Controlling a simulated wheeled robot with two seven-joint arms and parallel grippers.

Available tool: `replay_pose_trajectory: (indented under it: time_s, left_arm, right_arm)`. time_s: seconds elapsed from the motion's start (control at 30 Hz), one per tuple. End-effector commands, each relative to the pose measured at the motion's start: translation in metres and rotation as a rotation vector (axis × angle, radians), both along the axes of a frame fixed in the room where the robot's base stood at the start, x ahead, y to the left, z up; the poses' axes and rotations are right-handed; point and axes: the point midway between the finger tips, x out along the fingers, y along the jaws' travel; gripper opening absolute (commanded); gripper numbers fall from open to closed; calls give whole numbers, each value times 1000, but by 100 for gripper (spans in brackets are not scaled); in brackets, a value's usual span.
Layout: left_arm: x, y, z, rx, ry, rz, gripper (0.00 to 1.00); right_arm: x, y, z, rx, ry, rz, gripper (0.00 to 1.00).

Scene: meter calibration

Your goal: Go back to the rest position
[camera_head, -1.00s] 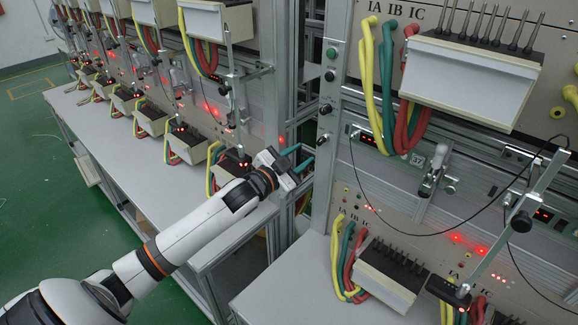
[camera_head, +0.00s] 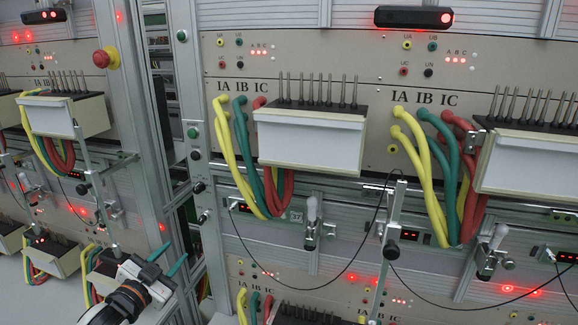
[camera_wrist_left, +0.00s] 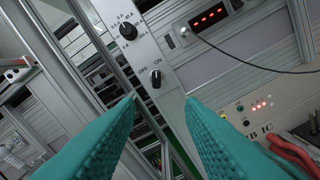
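My left gripper (camera_head: 173,258) is in the lower left of the head view, in front of the metal post between two racks. Its two teal fingers are apart with nothing between them. In the left wrist view the open fingers (camera_wrist_left: 162,98) point at a silver panel strip. That strip carries an upper black knob (camera_wrist_left: 128,30) and a lower OFF/ON knob (camera_wrist_left: 156,78); the fingertips look apart from both. In the head view, knobs on the post (camera_head: 198,187) sit above the gripper. My right gripper is not in view.
Racks hold white-fronted meters (camera_head: 310,137) with yellow, green and red cables (camera_head: 245,150). A vertical rod stand (camera_head: 392,225) with a thin black wire stands in front. A red emergency button (camera_head: 101,58) is at upper left. A pale bench (camera_head: 55,295) lies below the left rack.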

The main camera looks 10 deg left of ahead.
Motion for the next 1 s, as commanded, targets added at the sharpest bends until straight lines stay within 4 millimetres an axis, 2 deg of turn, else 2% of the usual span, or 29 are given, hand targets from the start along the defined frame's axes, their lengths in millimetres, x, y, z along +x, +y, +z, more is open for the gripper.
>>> replay_pose_trajectory:
  time_s: [0.07,0.17,0.2,0.3,0.4,0.6,0.9,0.93,1.0]
  left_arm:
    - [-10,-11,-22,-22,67,16,35]
    - [-37,-33,-66,-64,226,62,35]
    - [-54,-43,-87,-82,310,87,35]
    - [-103,-69,-131,-128,525,148,35]
    - [-145,-87,-157,-155,694,195,35]
    - [-213,-111,-182,-195,940,259,35]
    - [-296,-136,-191,-243,1226,323,35]
    - [-304,-139,-191,-248,1252,328,35]
    - [-300,-138,-207,-241,1265,332,35]
  right_arm:
    - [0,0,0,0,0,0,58]
    - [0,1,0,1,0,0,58]
    - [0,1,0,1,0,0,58]
    - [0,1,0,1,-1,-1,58]
    - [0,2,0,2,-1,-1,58]
    - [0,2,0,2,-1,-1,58]
    - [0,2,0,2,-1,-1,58]
    - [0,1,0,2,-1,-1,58]
    - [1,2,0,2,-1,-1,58]
